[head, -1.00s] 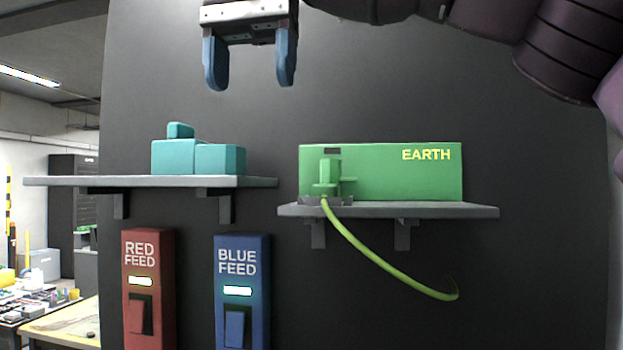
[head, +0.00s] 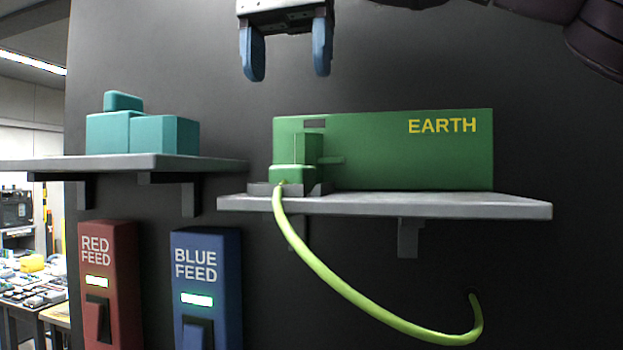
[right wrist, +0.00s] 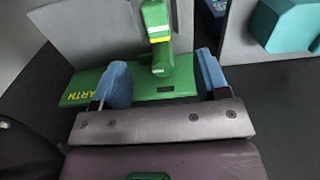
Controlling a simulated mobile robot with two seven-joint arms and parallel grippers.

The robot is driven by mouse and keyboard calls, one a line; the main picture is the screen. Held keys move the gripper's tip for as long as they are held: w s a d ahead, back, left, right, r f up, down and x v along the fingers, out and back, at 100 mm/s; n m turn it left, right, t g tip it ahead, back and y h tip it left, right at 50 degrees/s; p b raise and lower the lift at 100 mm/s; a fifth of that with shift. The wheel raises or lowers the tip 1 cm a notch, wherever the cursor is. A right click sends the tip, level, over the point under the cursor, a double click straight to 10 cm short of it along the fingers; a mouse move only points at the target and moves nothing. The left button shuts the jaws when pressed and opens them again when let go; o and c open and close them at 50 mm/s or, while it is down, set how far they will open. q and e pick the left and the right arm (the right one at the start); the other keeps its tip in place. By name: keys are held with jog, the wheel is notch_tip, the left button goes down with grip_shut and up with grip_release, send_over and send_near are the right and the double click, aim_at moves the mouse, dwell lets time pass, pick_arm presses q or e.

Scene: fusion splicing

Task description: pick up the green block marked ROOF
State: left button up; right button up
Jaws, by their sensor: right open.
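No mark reading ROOF shows in any view. The green block in sight is a long box (head: 420,160) marked EARTH in yellow, on the right wall shelf. A smaller green plug-like piece (head: 293,174) stands before its left end, with a yellow-green cable (head: 335,283) hanging from it. My right gripper (head: 288,70) is open and empty, pointing down above the box's left end. In the right wrist view, the box (right wrist: 82,88) and the striped green piece (right wrist: 157,42) show beyond and between the open fingers (right wrist: 160,78). My left gripper is out of view.
The right shelf (head: 420,205) is grey. Teal blocks (head: 165,135) sit on the left shelf (head: 120,163). Red feed (head: 110,285) and blue feed (head: 207,275) switch boxes are on the dark wall below. The cable loops below the right shelf.

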send_near(294, 180)
jog(key=shift+w+a+f, duration=0.2)
jog(key=shift+w+f, duration=0.45)
jog(key=shift+w+a+f, duration=0.15)
jog(key=shift+w+f, duration=0.45)
jog(key=shift+w, duration=0.05)
jog(key=shift+d+f, duration=0.2)
jog(key=shift+f, duration=1)
jog(key=shift+d+f, duration=0.15)
jog(key=shift+f, duration=1)
jog(key=shift+a+f, duration=0.1)
jog(key=shift+f, duration=0.2)
jog(key=c, duration=1)
jog(key=shift+c, duration=0.2)
